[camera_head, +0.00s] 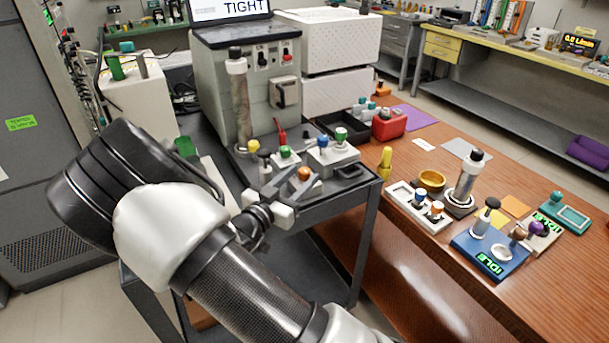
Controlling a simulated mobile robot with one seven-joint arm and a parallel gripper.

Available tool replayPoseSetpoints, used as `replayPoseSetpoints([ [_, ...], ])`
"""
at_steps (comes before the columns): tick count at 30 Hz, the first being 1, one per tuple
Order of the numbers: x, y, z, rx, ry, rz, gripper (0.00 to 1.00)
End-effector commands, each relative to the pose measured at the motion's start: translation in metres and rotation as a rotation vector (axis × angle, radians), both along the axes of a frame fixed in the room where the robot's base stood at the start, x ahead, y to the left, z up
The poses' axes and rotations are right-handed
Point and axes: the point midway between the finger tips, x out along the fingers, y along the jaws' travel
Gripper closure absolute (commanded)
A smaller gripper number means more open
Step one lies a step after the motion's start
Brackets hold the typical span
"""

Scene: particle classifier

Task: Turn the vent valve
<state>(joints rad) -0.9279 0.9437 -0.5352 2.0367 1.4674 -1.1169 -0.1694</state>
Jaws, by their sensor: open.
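No label in view names the vent valve, so I cannot tell which knob it is. On the cart, in front of the grey classifier box (217,85), stand several coloured knobs: a yellow one (253,146), a green one (285,153), a blue one (323,142), another green one (341,134) and an orange one (304,174). My gripper (296,179) is open, reaching over the cart from the lower left. Its fingertips appear around or just beside the orange knob; contact cannot be told. My arm hides part of the cart top.
A screen (231,9) above the box reads "TIGHT". A tall clear column (241,105) stands left of the knobs. To the right, the wooden table (430,270) holds a blue IDLE device (489,254) and a white tray (412,208). A black bin (337,124) lies behind.

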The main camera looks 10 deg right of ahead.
Motion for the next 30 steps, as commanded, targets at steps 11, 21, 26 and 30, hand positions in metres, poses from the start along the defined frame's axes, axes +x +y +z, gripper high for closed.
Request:
replayPoseSetpoints([
  [11,0.018,-0.017,0.000,0.001,-0.001,0.001,0.57],
  [21,0.017,-0.017,0.000,0.001,-0.001,0.001,0.85],
  [26,0.017,-0.017,0.000,0.001,-0.001,0.001,0.98],
  [30,0.017,-0.017,0.000,0.001,0.000,0.016,0.98],
])
